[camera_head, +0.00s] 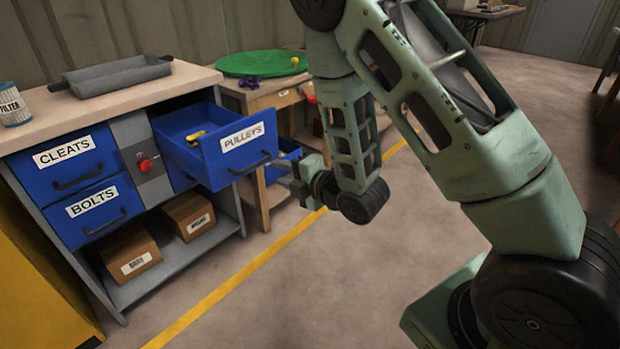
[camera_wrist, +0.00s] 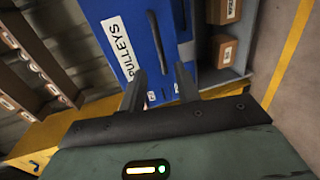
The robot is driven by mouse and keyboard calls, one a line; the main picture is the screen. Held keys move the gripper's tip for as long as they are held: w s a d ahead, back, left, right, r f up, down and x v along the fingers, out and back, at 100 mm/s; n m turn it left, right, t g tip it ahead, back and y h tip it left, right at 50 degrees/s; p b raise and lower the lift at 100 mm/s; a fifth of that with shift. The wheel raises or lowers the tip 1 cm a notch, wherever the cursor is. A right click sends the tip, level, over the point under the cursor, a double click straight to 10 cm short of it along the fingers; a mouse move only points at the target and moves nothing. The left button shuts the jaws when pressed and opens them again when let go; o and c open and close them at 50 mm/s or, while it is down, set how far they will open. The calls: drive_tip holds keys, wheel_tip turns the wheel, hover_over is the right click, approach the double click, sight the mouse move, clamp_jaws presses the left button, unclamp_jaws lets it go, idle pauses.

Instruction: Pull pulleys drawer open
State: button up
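The blue pulleys drawer (camera_head: 225,150) stands pulled out from the cabinet in the head view, with a yellow item (camera_head: 196,136) inside. Its dark bar handle (camera_head: 250,164) is on the front below the PULLEYS label. My gripper (camera_head: 291,180) is to the right of the drawer front, apart from the handle in the head view. In the wrist view the two fingers (camera_wrist: 160,88) are spread, with the drawer front (camera_wrist: 138,50) and its handle (camera_wrist: 160,42) beyond the fingertips. Nothing shows between the fingers.
The cabinet also has shut CLEATS (camera_head: 70,160) and BOLTS (camera_head: 98,210) drawers and a red knob (camera_head: 145,165). Cardboard boxes (camera_head: 130,252) lie on its lower shelf. A wooden table (camera_head: 262,98) with a green disc (camera_head: 255,64) stands behind the drawer. The floor in front is clear.

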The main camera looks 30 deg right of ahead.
drive_tip(key=p+v, duration=0.8)
drive_tip(key=p, duration=0.3)
idle(0.6)
